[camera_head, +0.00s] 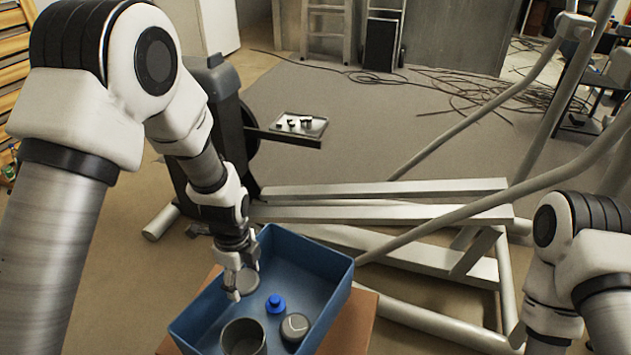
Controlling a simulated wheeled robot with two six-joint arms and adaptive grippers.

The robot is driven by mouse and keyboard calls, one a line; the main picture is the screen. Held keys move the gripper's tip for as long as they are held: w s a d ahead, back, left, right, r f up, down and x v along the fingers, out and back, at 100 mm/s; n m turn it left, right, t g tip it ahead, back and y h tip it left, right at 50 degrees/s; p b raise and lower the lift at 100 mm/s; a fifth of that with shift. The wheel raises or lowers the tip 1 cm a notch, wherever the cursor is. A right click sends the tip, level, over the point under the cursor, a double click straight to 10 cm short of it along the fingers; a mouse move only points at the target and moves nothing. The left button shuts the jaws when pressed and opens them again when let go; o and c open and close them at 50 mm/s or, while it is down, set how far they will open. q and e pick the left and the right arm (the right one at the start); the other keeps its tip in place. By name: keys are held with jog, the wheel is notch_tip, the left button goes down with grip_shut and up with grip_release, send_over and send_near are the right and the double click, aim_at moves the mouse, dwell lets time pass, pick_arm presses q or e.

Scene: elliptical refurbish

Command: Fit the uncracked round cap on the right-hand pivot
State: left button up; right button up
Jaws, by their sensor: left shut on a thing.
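My left gripper (236,292) is low over the left part of a blue bin (318,262), shut on a light grey round disc (248,281) that looks like a cap. The fingers partly cover it, and whether it is cracked cannot be told. Another grey round cap (295,326) lies in the bin at the right, with a mark on its top too small to read as a crack. My right arm is at the right edge; its gripper is out of view. The grey elliptical frame (385,213) stands behind the bin; I cannot make out which part is the right-hand pivot.
The bin also holds a blue knob (276,304) and a dark open cup (243,338). It stands on a brown surface (352,325). A tray with small parts (299,125) sits farther back. Long grey bars and tubes cross the space right of the bin. Cables (465,90) litter the far floor.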

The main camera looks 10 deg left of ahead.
pick_arm(q)
notch_tip(320, 180, up, 7)
jog(key=p, duration=0.5)
jog(key=shift+r+p, duration=0.1)
jog(key=shift+p, duration=0.25)
jog(key=b, duration=0.1)
jog(key=w+f+b, duration=0.1)
jog(key=b, duration=0.1)
jog(key=shift+w+d+f, duration=0.1)
jog(key=shift+d+f, duration=0.05)
jog(key=shift+f, duration=0.15)
jog(key=w+d+n+b, duration=0.1)
jog(key=w+n+b, duration=0.1)
notch_tip(320, 180, up, 15)
jog(key=n+p, duration=1.8)
jog(key=p, duration=0.4)
send_over(247, 275)
jog(key=w+d, duration=0.1)
jog(key=d, duration=0.3)
jog(key=shift+w+a+f, duration=0.1)
jog(key=shift+w+a, duration=0.1)
